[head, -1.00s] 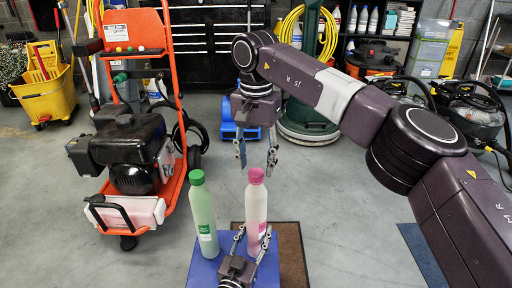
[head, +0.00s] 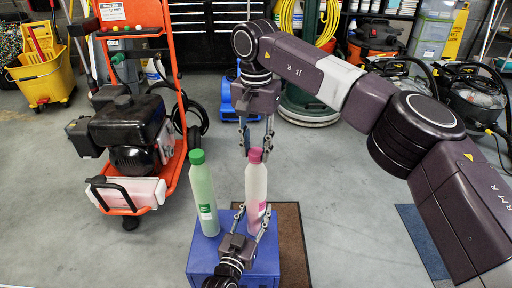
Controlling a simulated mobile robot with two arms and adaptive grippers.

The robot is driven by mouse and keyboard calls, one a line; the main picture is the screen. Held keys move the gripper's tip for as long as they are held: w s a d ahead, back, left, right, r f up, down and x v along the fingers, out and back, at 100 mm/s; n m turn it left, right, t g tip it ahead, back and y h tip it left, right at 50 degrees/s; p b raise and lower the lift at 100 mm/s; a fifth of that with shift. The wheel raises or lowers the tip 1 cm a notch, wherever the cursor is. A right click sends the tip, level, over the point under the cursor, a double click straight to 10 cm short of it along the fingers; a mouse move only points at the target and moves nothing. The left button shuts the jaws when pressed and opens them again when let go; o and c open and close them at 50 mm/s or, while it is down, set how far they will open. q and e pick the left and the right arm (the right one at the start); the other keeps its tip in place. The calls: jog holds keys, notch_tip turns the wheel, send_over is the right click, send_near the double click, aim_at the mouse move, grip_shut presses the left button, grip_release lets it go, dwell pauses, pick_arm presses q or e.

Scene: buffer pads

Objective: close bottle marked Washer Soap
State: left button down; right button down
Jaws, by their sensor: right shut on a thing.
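A pale bottle with a pink cap and pink label (head: 256,186) stands upright on a blue stand (head: 263,262). A green bottle with a green cap (head: 203,200) stands to its left. Both labels are too small to read. My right gripper (head: 256,146) comes down from above, its fingers on either side of the pink cap, shut on it. The cap sits at the top of the bottle's neck; I cannot tell how tight it is. My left gripper (head: 253,214) reaches up from the bottom edge, its fingers either side of the pink-capped bottle's lower body; their contact is unclear.
An orange pressure-washer cart (head: 135,130) stands at the left, near a yellow mop bucket (head: 45,82). A brown mat (head: 288,235) lies beside the stand. Black vacuums (head: 470,97) stand at the back right. Grey floor is open around the stand.

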jog(key=m, duration=0.8)
jog(key=shift+m, duration=0.4)
jog(key=m, duration=0.5)
jog(key=shift+m, duration=0.3)
jog(key=m, duration=0.3)
jog(key=shift+m, duration=0.3)
jog(key=m, duration=0.3)
jog(key=shift+m, duration=0.4)
jog(key=m, duration=0.5)
jog(key=shift+m, duration=0.3)
jog(key=m, duration=0.5)
jog(key=shift+m, duration=0.3)
jog(key=m, duration=0.4)
jog(key=shift+f, duration=0.1)
jog(key=c, duration=1.5)
grip_release()
